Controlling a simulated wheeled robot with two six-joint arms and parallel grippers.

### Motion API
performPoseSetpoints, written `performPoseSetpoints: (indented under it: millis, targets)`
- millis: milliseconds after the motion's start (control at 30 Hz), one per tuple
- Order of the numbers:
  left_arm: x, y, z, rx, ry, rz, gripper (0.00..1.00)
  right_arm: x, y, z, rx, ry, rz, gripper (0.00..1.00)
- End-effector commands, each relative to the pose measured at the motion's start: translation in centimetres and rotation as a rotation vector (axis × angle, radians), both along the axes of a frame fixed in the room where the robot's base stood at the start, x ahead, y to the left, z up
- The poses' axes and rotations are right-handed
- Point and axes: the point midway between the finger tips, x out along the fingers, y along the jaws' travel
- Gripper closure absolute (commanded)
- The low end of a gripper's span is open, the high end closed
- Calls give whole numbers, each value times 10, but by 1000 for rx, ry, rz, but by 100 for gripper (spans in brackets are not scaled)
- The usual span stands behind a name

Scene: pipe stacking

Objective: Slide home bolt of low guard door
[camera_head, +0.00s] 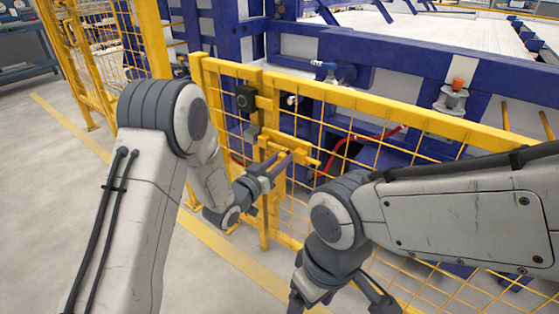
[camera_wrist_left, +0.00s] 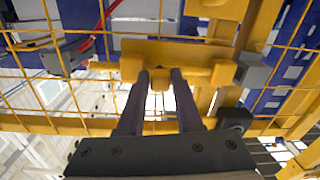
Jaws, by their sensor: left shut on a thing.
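The low guard door (camera_head: 350,190) is a yellow frame with wire mesh, on the right of a yellow post (camera_head: 262,215). Its yellow bolt (camera_head: 302,144) sits in a yellow housing near the top of the door; the bolt bar also shows in the left wrist view (camera_wrist_left: 175,50). My left gripper (camera_head: 284,158) reaches the bolt from the front. In the left wrist view its two dark fingers (camera_wrist_left: 160,88) are closed about a small yellow handle on the bolt. The bolt's far end is hard to make out. My right gripper (camera_head: 338,298) is open and empty, low in front of the mesh.
A dark box (camera_head: 245,97) is fixed on the fence by the post. Blue machine frames (camera_head: 400,75) and a red hose (camera_head: 345,150) lie behind the mesh. A taller yellow fence (camera_head: 105,50) stands at the left. The grey floor (camera_head: 50,190) there is clear.

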Motion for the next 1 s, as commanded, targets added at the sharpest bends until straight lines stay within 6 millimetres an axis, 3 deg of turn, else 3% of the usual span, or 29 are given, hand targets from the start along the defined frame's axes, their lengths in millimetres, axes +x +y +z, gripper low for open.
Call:
performPoseSetpoints:
  millis: [467,733,1000]
  targets:
    - [2,2,0,0,-1,1,100,0,0,0,0,0,0,22]
    - [30,42,1,1,-3,7,100,0,0,2,0,0,0,22]
    - [37,52,1,0,-1,7,100,0,0,3,0,0,0,22]
